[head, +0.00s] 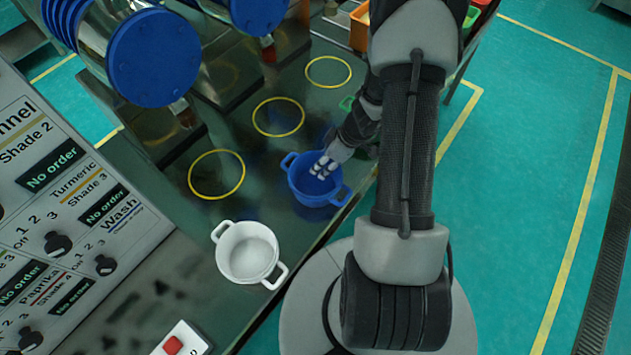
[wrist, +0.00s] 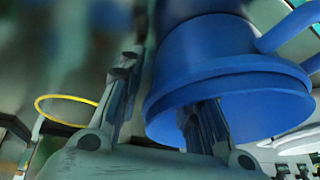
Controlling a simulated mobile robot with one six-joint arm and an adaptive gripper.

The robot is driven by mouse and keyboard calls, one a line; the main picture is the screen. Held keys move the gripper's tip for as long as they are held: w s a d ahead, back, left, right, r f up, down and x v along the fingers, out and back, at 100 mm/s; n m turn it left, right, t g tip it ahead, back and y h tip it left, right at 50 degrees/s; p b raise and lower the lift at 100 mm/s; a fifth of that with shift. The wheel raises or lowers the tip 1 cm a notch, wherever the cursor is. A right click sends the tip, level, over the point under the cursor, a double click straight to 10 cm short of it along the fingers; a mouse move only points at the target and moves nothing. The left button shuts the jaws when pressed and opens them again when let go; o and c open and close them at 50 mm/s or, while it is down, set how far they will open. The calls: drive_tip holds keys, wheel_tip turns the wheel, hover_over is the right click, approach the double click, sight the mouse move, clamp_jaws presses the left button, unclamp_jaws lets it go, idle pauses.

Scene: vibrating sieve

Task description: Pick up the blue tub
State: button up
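The blue tub (head: 305,190) has two side handles and stands upright on the dark bench, right of the white tub. My gripper (head: 322,168) reaches down into its mouth from the upper right. In the wrist view the tub (wrist: 230,62) fills the upper right, its mouth facing my gripper (wrist: 160,105). One finger is inside the mouth, and the other is outside the wall on the left. The rim lies between the spread fingers. A gap shows inside, so the fingers do not look closed on the wall.
A white tub (head: 247,252) with two handles stands close by at lower left. Yellow rings (head: 217,174) mark the bench behind. Blue-ended drums (head: 154,57) overhang the back. A control panel (head: 60,200) and red button (head: 172,345) are at left.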

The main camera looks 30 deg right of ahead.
clamp_jaws()
drive_tip(key=shift+r, duration=0.1)
idle(0.6)
